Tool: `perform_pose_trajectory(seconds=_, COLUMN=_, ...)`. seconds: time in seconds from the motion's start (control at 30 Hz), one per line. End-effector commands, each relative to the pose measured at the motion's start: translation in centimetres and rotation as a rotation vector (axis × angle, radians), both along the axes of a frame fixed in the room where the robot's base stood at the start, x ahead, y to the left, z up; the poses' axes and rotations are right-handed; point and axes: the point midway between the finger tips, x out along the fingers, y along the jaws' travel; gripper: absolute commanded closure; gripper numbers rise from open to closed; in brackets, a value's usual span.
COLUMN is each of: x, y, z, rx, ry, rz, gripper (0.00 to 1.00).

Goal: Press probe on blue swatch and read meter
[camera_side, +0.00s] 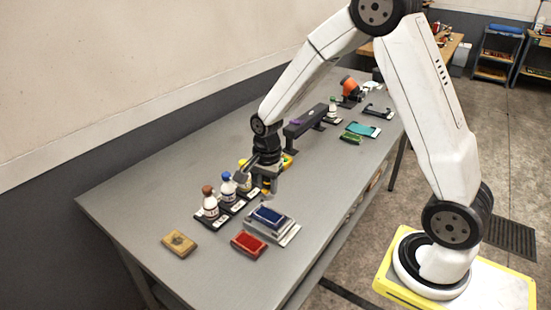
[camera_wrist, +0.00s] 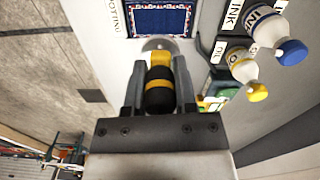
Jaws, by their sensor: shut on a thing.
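The blue swatch (camera_side: 268,216) lies on a raised light grey plate (camera_side: 288,236) near the front of the bench. In the wrist view the blue swatch (camera_wrist: 160,18), with a patterned border, shows at the top edge. My gripper (camera_wrist: 158,75) is shut on a black and yellow probe (camera_wrist: 159,98). A round silvery disc shows at the probe's far end, just short of the swatch in the picture; I cannot tell whether they touch. In the side view my gripper (camera_side: 267,188) is close above and behind the swatch. I cannot identify the meter or see a reading.
Bottles with brown (camera_side: 210,203), blue (camera_side: 227,185) and yellow caps stand in a dark rack left of my gripper. A red block (camera_side: 248,243) and a tan block (camera_side: 179,243) lie in front. Behind are a long dark object (camera_side: 305,121), a green brush (camera_side: 351,137) and a teal pad (camera_side: 363,129).

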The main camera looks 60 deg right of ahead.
Motion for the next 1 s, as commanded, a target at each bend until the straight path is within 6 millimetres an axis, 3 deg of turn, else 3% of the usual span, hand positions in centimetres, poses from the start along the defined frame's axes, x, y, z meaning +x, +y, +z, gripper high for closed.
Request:
perform_pose_trajectory(seconds=0.7, x=0.0, y=0.0, z=-4.9, rx=0.0, ry=0.0, rz=0.001, gripper=1.0)
perform_pose_trajectory(seconds=1.0, x=0.0, y=0.0, z=-5.6, rx=0.0, ry=-0.001, rz=0.001, gripper=1.0)
